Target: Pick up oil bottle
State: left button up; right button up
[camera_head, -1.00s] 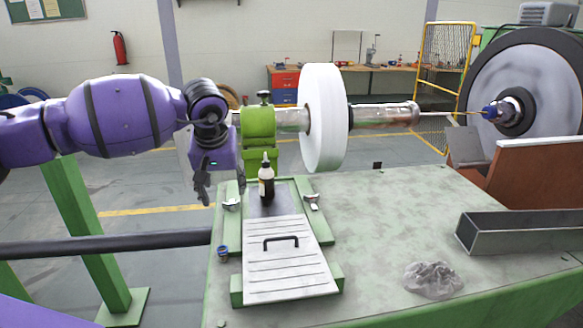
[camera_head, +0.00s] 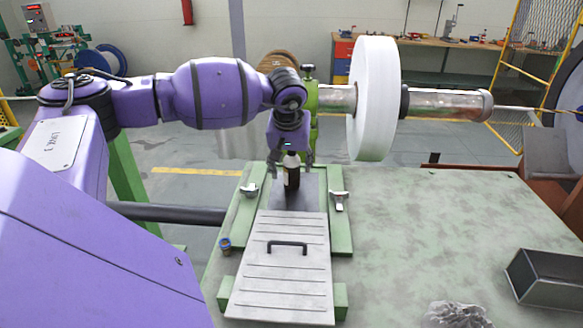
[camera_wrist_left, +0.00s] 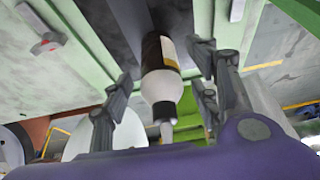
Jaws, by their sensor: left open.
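The oil bottle (camera_head: 291,172) is dark with a pale label and white top. It stands upright on the dark plate behind the white ribbed cover on the green machine. My left gripper (camera_head: 290,163) is at the bottle from behind and above, its fingers on either side of the bottle's upper part. In the left wrist view the bottle (camera_wrist_left: 162,75) lies between the two spread fingers, with gaps visible on both sides. The left gripper is open. My right gripper is not in view.
The ribbed cover (camera_head: 285,255) with a black handle is in front of the bottle. Clamps (camera_head: 249,189) flank the plate. A white disc (camera_head: 374,98) on a shaft is behind right. A crumpled bag (camera_head: 455,315) and a metal channel (camera_head: 545,280) lie at right; the tabletop between is clear.

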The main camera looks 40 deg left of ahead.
pick_arm(q)
jog(key=shift+x, duration=1.2)
jog(key=shift+w, duration=0.1)
jog(key=c, duration=1.3)
jog(key=shift+r, duration=0.1)
